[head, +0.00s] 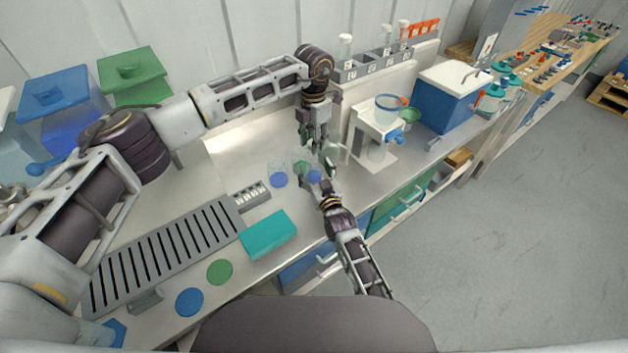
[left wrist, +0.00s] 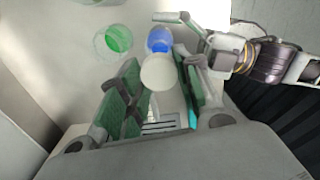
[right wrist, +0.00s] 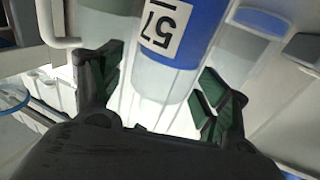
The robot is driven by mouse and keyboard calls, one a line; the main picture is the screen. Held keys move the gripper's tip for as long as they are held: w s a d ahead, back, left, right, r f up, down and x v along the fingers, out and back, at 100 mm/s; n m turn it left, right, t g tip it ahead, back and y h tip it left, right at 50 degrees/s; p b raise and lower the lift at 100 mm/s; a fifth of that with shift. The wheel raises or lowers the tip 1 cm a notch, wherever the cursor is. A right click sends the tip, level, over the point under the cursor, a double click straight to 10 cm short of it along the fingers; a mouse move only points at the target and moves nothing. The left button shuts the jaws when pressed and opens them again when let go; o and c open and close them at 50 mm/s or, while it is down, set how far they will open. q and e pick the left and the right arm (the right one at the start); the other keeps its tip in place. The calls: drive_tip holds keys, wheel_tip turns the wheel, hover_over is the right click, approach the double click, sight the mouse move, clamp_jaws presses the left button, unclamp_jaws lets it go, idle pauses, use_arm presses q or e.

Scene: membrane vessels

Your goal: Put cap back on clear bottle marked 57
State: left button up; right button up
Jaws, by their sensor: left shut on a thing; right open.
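The clear bottle marked 57 (right wrist: 163,65) shows upside down in the right wrist view, with blue contents and a white label. It stands between the spread fingers of my right gripper (right wrist: 160,95), which is open. In the head view the bottle (head: 314,177) is a small blue shape on the bench at the right gripper (head: 316,186). My left gripper (left wrist: 153,95) is shut on a round white cap (left wrist: 157,72). In the left wrist view the bottle (left wrist: 159,40) is just beyond the cap, and the cap appears apart from it. The left gripper (head: 322,150) hangs above the bottle.
A white dispenser stand (head: 372,150) is to the right. A slotted grey rack (head: 165,255) and teal box (head: 268,236) lie nearer. The bench behind the vessels is clear.

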sight(313, 164)
drive_tip(key=shift+c, duration=0.3)
drive_tip(key=c, duration=1.5)
use_arm(q)
drive_tip(key=shift+f, duration=2.5)
drive_tip(key=shift+f, duration=0.15)
drive_tip(key=shift+f, duration=0.75)
drive_tip(key=shift+f, duration=0.55)
drive_tip(key=shift+s+a+f, duration=0.1)
drive_tip(key=shift+s+f, duration=0.05)
drive_tip(key=shift+f, duration=0.3)
use_arm(e)
drive_tip(key=shift+a+r, duration=0.15)
use_arm(q)
drive_tip(key=shift+r, duration=0.15)
